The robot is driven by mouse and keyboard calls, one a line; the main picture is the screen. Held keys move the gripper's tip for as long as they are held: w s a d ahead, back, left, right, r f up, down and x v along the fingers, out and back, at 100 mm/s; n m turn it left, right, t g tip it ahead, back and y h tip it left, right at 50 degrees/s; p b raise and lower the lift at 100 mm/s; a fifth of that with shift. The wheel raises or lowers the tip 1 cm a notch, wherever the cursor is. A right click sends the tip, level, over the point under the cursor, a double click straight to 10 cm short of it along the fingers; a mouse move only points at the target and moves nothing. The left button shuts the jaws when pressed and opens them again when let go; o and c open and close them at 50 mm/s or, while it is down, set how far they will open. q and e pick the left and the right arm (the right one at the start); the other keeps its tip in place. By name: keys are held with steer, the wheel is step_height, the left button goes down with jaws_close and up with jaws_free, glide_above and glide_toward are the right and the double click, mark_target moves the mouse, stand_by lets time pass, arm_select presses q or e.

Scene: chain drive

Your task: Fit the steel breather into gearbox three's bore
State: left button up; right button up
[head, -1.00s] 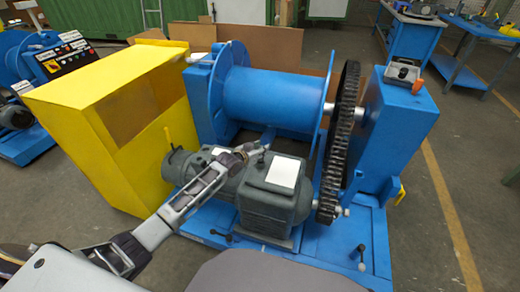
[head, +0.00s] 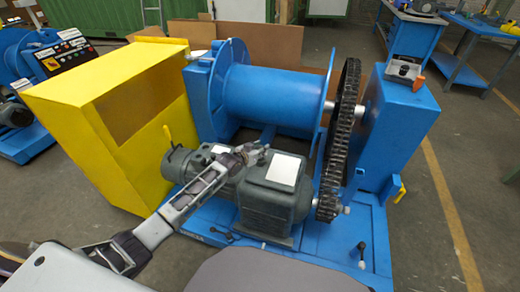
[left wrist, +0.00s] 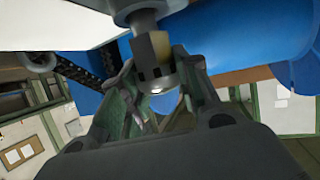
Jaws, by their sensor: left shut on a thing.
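My left gripper (head: 257,152) reaches in from the left, above the dark grey motor and gearbox unit. In the left wrist view its fingers (left wrist: 157,75) are closed around the steel breather (left wrist: 153,45), which has a brass-toned hex part and a round grey flange. In the head view the breather is too small to make out. The gearbox (head: 272,204) is a dark grey-green box with a white plate (head: 284,170) on top. The gripper tip is at the gearbox's upper left edge in the picture. I cannot see the bore or tell whether the breather touches it. My right gripper is not in view.
A blue winch drum (head: 268,98) stands behind, with a large dark gear (head: 345,130) at its right. A yellow housing (head: 125,130) is at the left, a blue pillar (head: 398,125) at the right. Small levers stand on the blue base (head: 345,250). Open floor lies farther right.

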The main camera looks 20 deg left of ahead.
arm_select(q)
steer(key=shift+f+b, duration=0.4)
steer(key=shift+f, duration=0.5)
steer(key=o, duration=1.1)
steer(key=shift+o, duration=0.2)
steer(key=shift+s, duration=0.2)
steer(key=v, duration=1.1)
steer(key=shift+s+r, duration=0.15)
steer(key=shift+s, duration=0.1)
steer(key=shift+a, duration=0.15)
stand_by(0.6)
